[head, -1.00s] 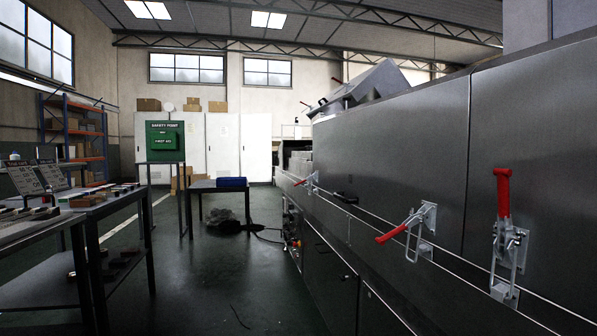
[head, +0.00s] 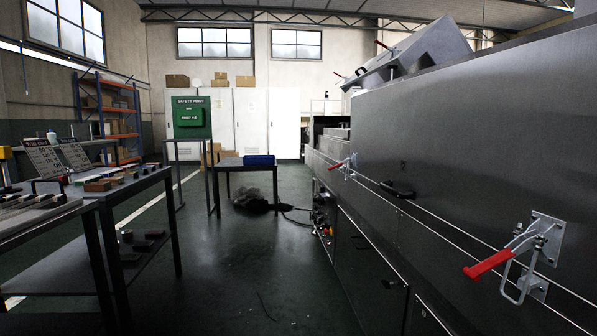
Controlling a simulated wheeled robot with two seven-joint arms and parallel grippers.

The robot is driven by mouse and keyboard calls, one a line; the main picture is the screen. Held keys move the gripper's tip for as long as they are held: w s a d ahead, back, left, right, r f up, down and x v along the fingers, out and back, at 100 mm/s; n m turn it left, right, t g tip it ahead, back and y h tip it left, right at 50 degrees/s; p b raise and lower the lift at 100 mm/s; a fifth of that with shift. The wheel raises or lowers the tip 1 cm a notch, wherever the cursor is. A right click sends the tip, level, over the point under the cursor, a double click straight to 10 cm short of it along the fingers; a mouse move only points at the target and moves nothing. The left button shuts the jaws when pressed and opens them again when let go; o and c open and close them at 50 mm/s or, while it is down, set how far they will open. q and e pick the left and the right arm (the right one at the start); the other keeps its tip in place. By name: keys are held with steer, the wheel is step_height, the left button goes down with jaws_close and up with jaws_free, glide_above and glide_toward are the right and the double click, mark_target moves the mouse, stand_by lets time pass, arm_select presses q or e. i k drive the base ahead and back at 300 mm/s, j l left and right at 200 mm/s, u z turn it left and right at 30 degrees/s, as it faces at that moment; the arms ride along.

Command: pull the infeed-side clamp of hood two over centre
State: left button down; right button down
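The dryer's long steel hood panel (head: 440,150) fills the right side of the head view. A toggle clamp with a red handle (head: 490,265) is mounted low on it at the right. Its handle sticks out to the left and slightly down, away from the panel, and its wire loop hangs below. A second red-handled clamp (head: 337,164) is farther along the panel, small, its handle also pointing left. A black grab handle (head: 397,190) sits between them. I cannot tell hood numbers from any marking. Neither of my grippers is in view.
A raised hood (head: 415,52) stands tilted open at the far end. A bench (head: 95,200) with small blocks and cards stands at left. A small table with a blue box (head: 259,160) is ahead. A dark heap and cable (head: 255,201) lie on the floor.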

mark_target(345, 162)
steer(key=i+l+u, duration=0.25)
steer(key=i, duration=0.25)
steer(key=i+l+u, duration=0.1)
steer(key=i+u, duration=0.2)
steer(key=i, duration=0.2)
steer(key=i+l+u, duration=0.25)
steer(key=i, duration=0.25)
steer(key=l, duration=0.1)
